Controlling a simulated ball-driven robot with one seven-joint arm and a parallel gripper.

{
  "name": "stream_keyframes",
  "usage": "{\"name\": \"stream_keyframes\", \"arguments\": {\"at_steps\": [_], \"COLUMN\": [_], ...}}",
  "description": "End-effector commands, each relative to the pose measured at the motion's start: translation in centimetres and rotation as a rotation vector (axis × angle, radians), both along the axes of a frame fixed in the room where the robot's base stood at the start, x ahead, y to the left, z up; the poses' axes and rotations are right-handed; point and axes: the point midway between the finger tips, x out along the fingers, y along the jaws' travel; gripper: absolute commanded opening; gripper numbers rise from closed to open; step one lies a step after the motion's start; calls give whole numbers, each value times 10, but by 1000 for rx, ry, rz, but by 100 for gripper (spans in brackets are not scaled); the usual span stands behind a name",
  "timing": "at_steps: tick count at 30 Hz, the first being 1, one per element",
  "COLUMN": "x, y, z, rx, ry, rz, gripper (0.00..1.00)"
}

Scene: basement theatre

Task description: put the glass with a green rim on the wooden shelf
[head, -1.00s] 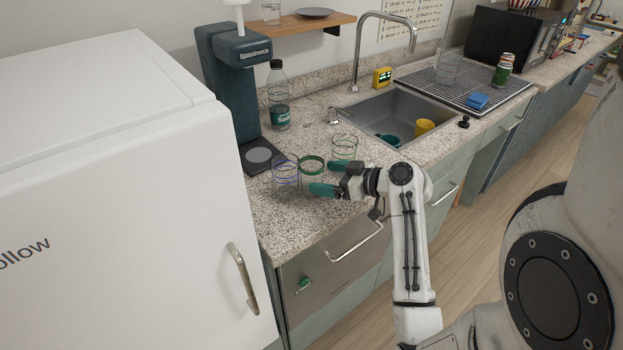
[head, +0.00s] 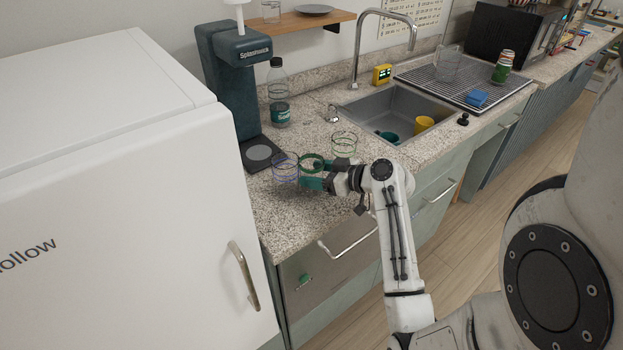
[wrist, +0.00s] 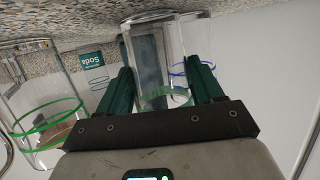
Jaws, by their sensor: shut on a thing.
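The glass with a green rim (head: 312,160) stands on the speckled counter, between a blue-ringed glass (head: 285,168) and a glass with thin green rings (head: 344,144). My gripper (head: 311,181) is shut on the green-rimmed glass. In the wrist view this glass (wrist: 150,55) sits between the two green fingers of the gripper (wrist: 160,80). The blue-ringed glass (wrist: 180,85) shows just behind it there, and the thin-ringed glass (wrist: 45,115) is at the left. The wooden shelf (head: 290,24) is on the wall above the counter.
A clear glass (head: 271,12) and a grey plate (head: 314,9) occupy the shelf. The tall dark teal machine (head: 235,85) and a bottle (head: 278,95) stand below it. The sink (head: 370,108) with a curved faucet (head: 384,14) is right; a white fridge (head: 120,180) is left.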

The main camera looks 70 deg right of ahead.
Motion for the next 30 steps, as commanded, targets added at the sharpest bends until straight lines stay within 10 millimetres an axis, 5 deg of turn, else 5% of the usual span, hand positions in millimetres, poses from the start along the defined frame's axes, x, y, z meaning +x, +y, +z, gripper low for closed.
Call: {"name": "stream_keyframes", "arguments": {"at_steps": [7,18,30], "x": [0,-2,-2], "y": [0,-3,-3], "z": [1,6,71], "rx": [-1,-4,-6], "ry": [-1,-2,-4], "rz": [0,0,2], "gripper": [25,24,24]}}
